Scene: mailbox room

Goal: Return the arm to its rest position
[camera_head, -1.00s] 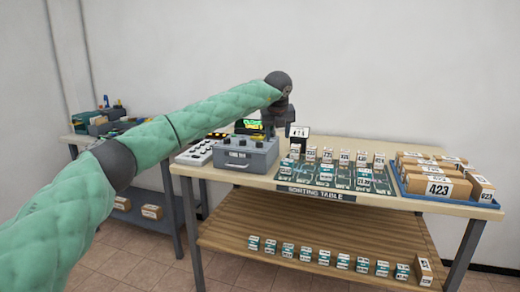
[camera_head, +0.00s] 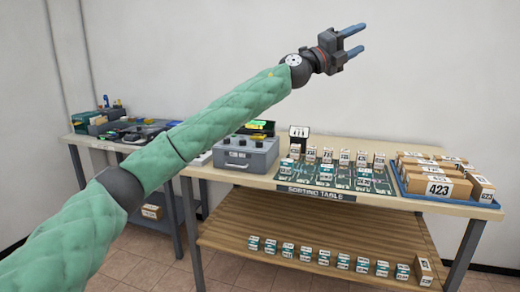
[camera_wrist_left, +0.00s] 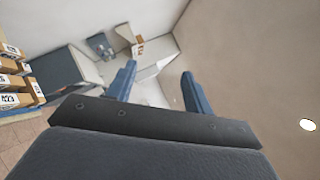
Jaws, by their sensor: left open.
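My left arm, in a green quilted sleeve, comes in from the left in the head view and reaches up across the picture. My left gripper (camera_head: 352,39) is raised well above the sorting table, in front of the bare wall. Its two blue fingers are apart with nothing between them. The same open fingers show in the left wrist view (camera_wrist_left: 160,92), with the wall and room behind them. My right arm is not in view.
The sorting table (camera_head: 395,204) holds a grey control box (camera_head: 246,154), rows of small labelled boxes and a blue tray (camera_head: 452,205) of cartons. More small boxes stand on its lower shelf (camera_head: 320,235). A side table (camera_head: 90,142) with tools stands at left. The air around the gripper is clear.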

